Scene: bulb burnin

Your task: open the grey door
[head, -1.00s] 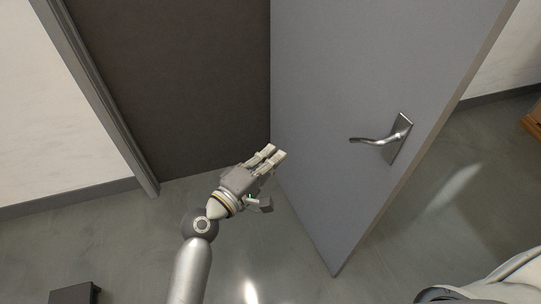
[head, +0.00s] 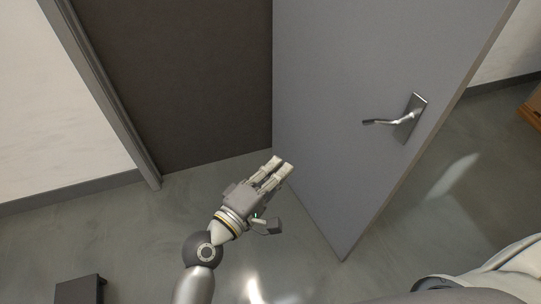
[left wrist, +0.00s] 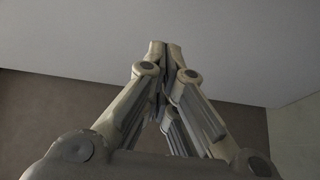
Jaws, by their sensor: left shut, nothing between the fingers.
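The grey door (head: 350,80) stands swung open at an angle to its dark frame. Its silver lever handle (head: 398,121) sits near the free edge on the face towards me. My left gripper (head: 283,164) is shut and empty, in front of the door near its hinge side and well to the left of the handle. I cannot tell whether its fingertips touch the door. In the left wrist view the closed fingers (left wrist: 165,47) meet at their tips, with a grey surface beyond. My right gripper is not in view.
A dark panel (head: 175,80) fills the doorway behind the door, with a grey frame post (head: 105,95) at left. Bare grey floor (head: 130,225) lies in front. A dark box (head: 80,289) is at lower left. A wooden item (head: 533,108) is at the right edge.

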